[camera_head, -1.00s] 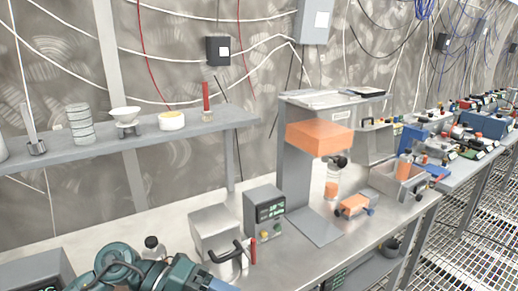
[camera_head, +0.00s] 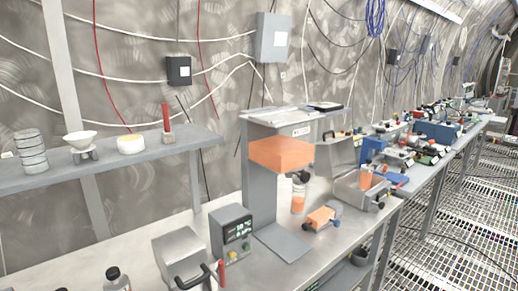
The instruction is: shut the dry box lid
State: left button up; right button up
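The dry box seems to be the open grey metal box (camera_head: 352,196) on the right part of the bench. Its lid (camera_head: 341,154) stands raised at the back of the box, leaving the top open. An orange item (camera_head: 366,180) shows inside the box. Dark latches or knobs show at its front right. Neither of my grippers shows in this view.
Left of the box, an orange-headed stand (camera_head: 281,154) holds a bottle below it. A small orange device (camera_head: 320,217) lies on the bench (camera_head: 305,268). A display unit (camera_head: 232,233) and a metal case (camera_head: 180,257) stand further left. More cluttered benches run back right.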

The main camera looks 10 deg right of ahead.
aim_at(333, 156)
jog(key=z, duration=1)
jog(key=i+l+z, duration=0.2)
jog(key=z, duration=0.15)
jog(key=i+l+z, duration=0.1)
jog(key=i+z, duration=0.6)
jog(key=i, duration=1.05)
jog(key=i+u, duration=0.1)
jog(key=i, duration=0.95)
jog(key=i+l, duration=0.15)
jog(key=i, duration=0.9)
jog(key=u, duration=0.4)
jog(key=i+u, duration=0.15)
jog(key=u, duration=0.25)
jog(key=l+u, duration=0.1)
jog(key=u, duration=0.3)
jog(key=i+l+u, duration=0.1)
jog(key=u, duration=0.25)
